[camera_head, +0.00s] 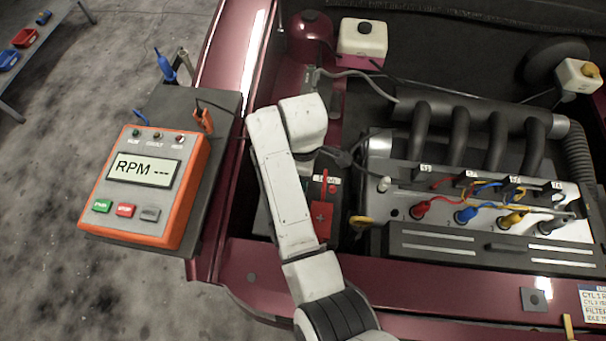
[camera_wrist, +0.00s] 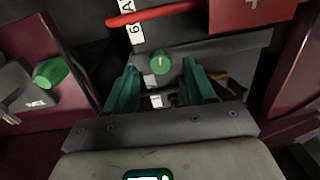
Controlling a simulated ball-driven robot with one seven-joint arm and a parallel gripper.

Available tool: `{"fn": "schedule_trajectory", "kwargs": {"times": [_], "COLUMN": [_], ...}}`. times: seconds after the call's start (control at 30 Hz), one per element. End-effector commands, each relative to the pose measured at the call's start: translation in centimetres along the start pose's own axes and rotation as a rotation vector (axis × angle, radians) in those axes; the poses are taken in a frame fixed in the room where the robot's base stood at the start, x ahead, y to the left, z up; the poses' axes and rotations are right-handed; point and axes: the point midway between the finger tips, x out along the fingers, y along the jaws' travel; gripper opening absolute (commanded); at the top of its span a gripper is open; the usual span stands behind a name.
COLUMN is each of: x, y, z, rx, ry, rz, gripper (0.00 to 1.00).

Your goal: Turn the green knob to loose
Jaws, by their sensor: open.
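In the wrist view, a green knob (camera_wrist: 159,62) with a pale pointer line on its face sits against a grey plate. My gripper (camera_wrist: 161,67) is open, with its two teal fingers to the left and right of the knob. I cannot tell whether they touch it. A small white label (camera_wrist: 155,86) lies below the knob, partly hidden and too small to read. A second green knob-like piece (camera_wrist: 50,72) stands at the left on a grey part. In the head view, my arm hides the gripper, and neither green piece shows.
The red battery cover (camera_head: 320,220) and a red cable (camera_wrist: 150,16) are close to my arm. The engine (camera_head: 480,185) with coloured leads fills the right. An orange RPM tester (camera_head: 150,185) rests on a grey tray (camera_head: 222,130) at the left.

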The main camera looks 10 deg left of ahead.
Motion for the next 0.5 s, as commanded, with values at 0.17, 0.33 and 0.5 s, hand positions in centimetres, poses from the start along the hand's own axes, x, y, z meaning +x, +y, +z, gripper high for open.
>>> {"fn": "schedule_trajectory", "kwargs": {"times": [0.17, 0.33, 0.5], "x": [1.7, 2.1, 2.1], "y": [0.0, 0.0, 0.0], "z": [0.0, 0.0, 0.0], "rx": [-0.001, 0.000, 0.000], "ry": [0.000, 0.000, 0.000], "rz": [0.000, 0.001, 0.001], "gripper": [0.54, 0.54, 0.54]}}
